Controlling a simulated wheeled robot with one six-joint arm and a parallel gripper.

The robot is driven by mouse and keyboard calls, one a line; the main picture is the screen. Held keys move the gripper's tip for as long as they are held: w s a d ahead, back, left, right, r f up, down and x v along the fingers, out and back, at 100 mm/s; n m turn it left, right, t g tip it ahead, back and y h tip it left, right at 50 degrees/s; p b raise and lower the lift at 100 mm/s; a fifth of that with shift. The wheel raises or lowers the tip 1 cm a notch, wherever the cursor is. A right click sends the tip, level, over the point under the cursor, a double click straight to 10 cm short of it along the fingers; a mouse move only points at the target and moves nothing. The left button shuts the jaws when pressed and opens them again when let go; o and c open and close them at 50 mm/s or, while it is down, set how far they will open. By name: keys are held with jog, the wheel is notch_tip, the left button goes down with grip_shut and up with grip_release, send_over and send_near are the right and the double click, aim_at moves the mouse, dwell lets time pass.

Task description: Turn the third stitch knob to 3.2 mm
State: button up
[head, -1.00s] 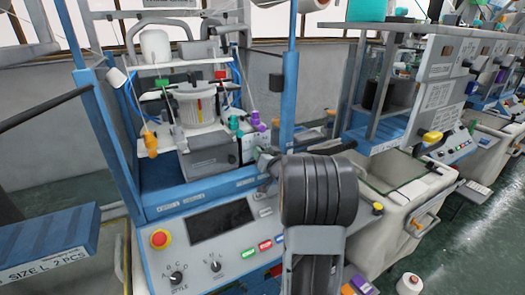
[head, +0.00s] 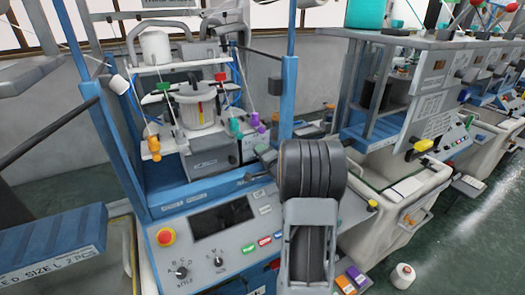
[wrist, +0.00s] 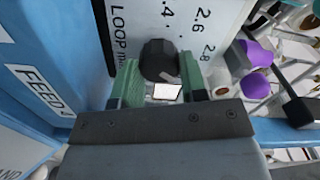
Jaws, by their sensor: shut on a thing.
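A dark round stitch knob (wrist: 158,60) shows in the wrist view on a pale dial plate (wrist: 93,25) marked "LOOP mm", with 2.6 and 2.8 readable. My gripper (wrist: 160,72) has its two green fingers on either side of the knob, shut on it. A small pale mark shows at the knob's lower right edge, but the exact setting cannot be read. In the head view my arm hides most of the gripper, and the knob cannot be made out. I cannot tell from these frames which knob in the row this is.
Purple parts (wrist: 255,52) and thin rods lie close right of my gripper in the wrist view. The blue machine frame (head: 287,95) stands near my arm. A control panel with a red button (head: 166,237) is below, left of my arm.

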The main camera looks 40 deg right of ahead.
jog(key=m+p, duration=0.1)
jog(key=m, duration=0.3)
jog(key=shift+p, duration=0.35)
jog(key=shift+f+m+p, duration=0.15)
jog(key=shift+m+p, duration=0.2)
jog(key=shift+m, duration=2.15)
jog(key=o, duration=0.9)
jog(key=shift+s, duration=0.15)
jog(key=s+b, duration=0.1)
jog(key=s, duration=0.3)
jog(key=s+a+b, duration=0.1)
jog(key=s, duration=0.4)
jog(key=s+a+b, duration=0.1)
jog(key=s, duration=0.3)
jog(key=shift+s, duration=0.25)
